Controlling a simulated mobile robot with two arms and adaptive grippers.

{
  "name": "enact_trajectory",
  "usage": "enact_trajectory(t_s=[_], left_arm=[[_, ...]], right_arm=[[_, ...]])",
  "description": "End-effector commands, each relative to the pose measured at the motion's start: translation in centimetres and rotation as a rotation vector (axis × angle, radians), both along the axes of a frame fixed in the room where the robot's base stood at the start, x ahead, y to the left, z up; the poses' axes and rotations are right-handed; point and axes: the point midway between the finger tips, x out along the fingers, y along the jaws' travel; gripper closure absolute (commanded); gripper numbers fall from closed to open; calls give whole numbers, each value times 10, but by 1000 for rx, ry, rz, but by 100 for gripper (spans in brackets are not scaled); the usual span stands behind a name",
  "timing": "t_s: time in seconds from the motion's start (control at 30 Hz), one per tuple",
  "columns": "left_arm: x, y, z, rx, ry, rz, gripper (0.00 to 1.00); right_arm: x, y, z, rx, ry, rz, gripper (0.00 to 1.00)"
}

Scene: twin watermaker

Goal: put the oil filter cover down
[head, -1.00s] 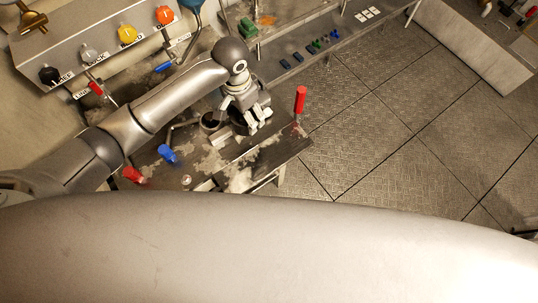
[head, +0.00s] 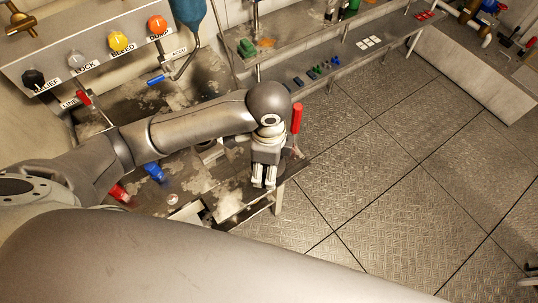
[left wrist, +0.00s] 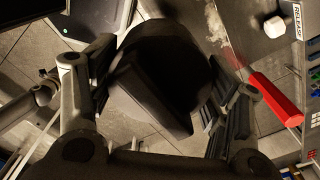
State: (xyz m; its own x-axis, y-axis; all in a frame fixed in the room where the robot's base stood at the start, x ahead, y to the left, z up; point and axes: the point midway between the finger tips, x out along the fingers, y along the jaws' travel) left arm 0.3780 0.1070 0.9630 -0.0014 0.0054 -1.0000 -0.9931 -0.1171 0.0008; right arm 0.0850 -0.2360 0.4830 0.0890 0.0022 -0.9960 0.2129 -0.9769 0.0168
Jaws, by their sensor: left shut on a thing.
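The oil filter cover (left wrist: 150,75) is a black, round piece with a raised block-like grip, seen close up in the left wrist view. My left gripper (head: 263,183) is shut on it, with fingers on both sides of the grip in the left wrist view. In the head view the gripper points down near the right edge of the stained metal bench (head: 200,180) and hides the cover. I cannot tell whether the cover touches the bench. My right gripper is not in view.
A red handle (head: 297,118) stands close to the gripper; it also shows in the left wrist view (left wrist: 275,98). Blue (head: 154,172) and red (head: 118,193) handles lie left on the bench. A knob panel (head: 95,45) stands behind. Open floor (head: 380,170) lies right.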

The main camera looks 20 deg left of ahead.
Motion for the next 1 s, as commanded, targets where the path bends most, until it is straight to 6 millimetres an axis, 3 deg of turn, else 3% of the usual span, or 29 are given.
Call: enact_trajectory(t_s=[0.2,0.5,0.87,1.0], left_arm=[[40,7,-16,1,1,5,62],[77,14,-57,1,1,4,62],[95,16,-79,-1,0,2,62],[95,17,-99,1,2,3,62]], right_arm=[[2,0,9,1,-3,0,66],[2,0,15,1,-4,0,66],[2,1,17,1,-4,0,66],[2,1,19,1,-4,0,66]])
